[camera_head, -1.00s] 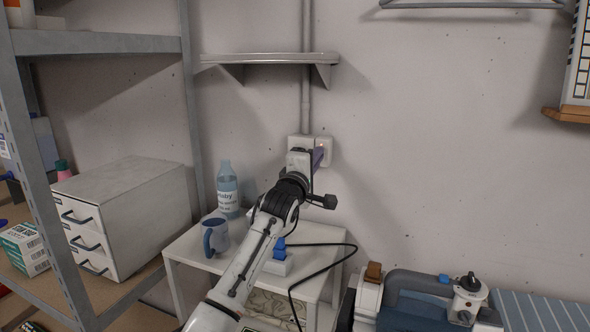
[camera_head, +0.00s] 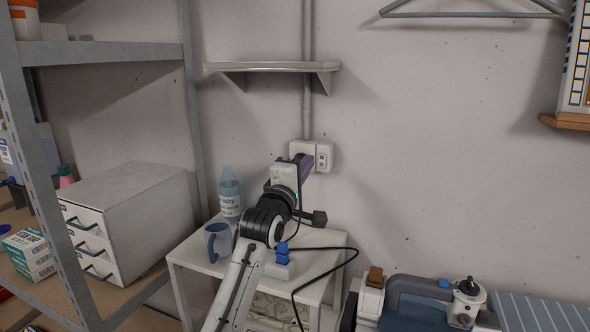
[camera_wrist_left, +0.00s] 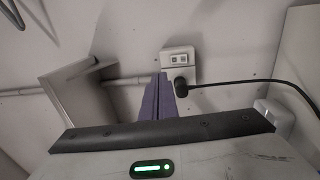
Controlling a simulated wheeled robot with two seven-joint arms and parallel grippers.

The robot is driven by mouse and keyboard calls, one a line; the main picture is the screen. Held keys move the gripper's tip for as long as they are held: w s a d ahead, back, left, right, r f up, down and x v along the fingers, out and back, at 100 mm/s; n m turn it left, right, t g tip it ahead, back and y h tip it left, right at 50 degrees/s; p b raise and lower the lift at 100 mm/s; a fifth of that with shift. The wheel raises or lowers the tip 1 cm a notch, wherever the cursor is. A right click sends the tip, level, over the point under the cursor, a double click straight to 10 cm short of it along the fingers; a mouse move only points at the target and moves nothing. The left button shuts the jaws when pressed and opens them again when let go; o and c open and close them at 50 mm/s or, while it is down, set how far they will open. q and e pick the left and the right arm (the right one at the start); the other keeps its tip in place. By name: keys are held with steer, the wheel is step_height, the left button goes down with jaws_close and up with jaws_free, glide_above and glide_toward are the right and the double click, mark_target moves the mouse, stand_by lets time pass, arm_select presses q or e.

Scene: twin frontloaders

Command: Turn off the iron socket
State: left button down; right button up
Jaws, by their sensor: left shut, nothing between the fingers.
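The white wall socket (camera_head: 323,157) is at the foot of the vertical pipe, with a small switch panel on its right part. It also shows in the left wrist view (camera_wrist_left: 179,60), with a black plug (camera_wrist_left: 181,87) at its lower edge. No lit lamp shows on it now. My left gripper (camera_head: 304,165) is shut and empty, its purple fingers in front of the socket's lower left. In the left wrist view its fingertips (camera_wrist_left: 161,80) are close together beside the plug; I cannot tell whether they touch the socket. My right gripper is not in view.
A black cable (camera_head: 345,263) runs over the small white table (camera_head: 196,253), where a blue mug (camera_head: 217,241), a bottle (camera_head: 229,193) and a blue-topped white block (camera_head: 281,264) stand. A wall shelf (camera_head: 275,66) is above.

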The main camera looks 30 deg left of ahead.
arm_select(q)
steer(key=s, duration=0.3)
steer(key=s+r, duration=0.1)
steer(key=s, duration=0.1)
steer(key=shift+s+d, duration=0.2)
steer(key=shift+s, duration=0.15)
steer(key=shift+f, duration=0.15)
